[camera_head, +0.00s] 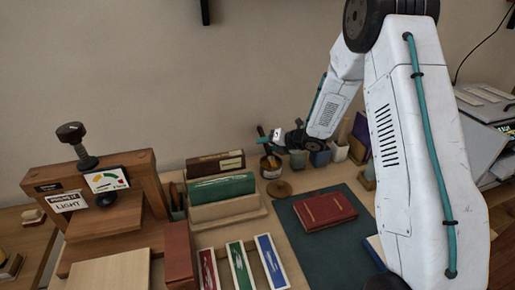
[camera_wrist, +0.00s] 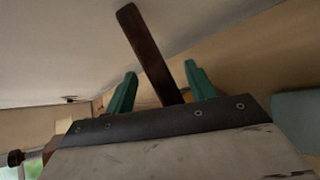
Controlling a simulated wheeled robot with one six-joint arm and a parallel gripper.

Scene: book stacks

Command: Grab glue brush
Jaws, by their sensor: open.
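A dark brown wooden handle (camera_wrist: 150,55), which looks like the glue brush, stands tilted between the two green fingers of my gripper (camera_wrist: 160,70) in the wrist view. Gaps show on both sides of it near the fingertips. My gripper is open around the handle. Its lower end is hidden behind the gripper body. In the head view my gripper (camera_head: 263,136) is near the wall, just above a small pot (camera_head: 271,168) with a reddish label. The brush cannot be made out clearly there.
A round wooden disc (camera_head: 279,189) lies before the pot. Books in a wooden rack (camera_head: 228,211) stand to the left, with a wooden press (camera_head: 110,200) beyond. Small cups (camera_head: 319,157) stand right of the pot. A red book (camera_head: 325,210) lies on a dark green mat (camera_head: 300,250).

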